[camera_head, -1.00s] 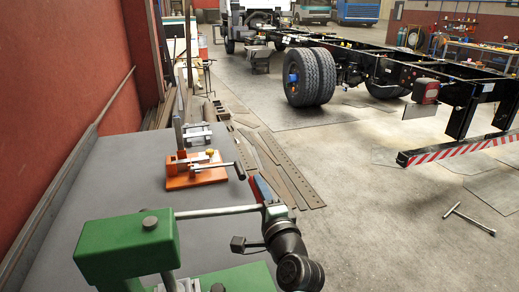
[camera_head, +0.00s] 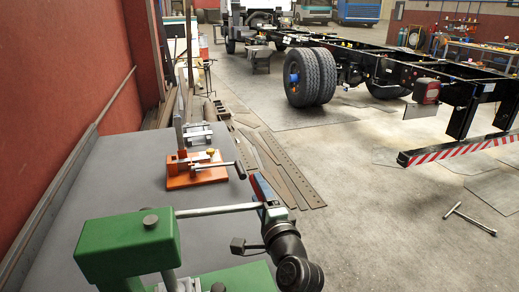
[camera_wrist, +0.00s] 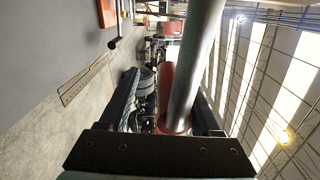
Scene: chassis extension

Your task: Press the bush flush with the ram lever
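The green press (camera_head: 128,240) stands at the near end of the grey bench, with a steel post below its head. Its ram lever (camera_head: 222,209) is a steel rod reaching right, roughly level, to my gripper (camera_head: 262,190). In the wrist view the lever (camera_wrist: 197,60) runs down between my two fingers (camera_wrist: 167,105), with a red part (camera_wrist: 165,82) beside it. The fingers stand apart, and a gap shows between the left finger and the rod. I cannot make out the bush; the press head hides much of the area below it.
An orange fixture (camera_head: 183,181) with a dark-handled lever stands farther along the grey bench (camera_head: 115,185). A grey metal fixture (camera_head: 197,134) is behind it. A red wall (camera_head: 60,85) borders the left. A truck chassis (camera_head: 400,62) and a floor tool (camera_head: 470,219) are right.

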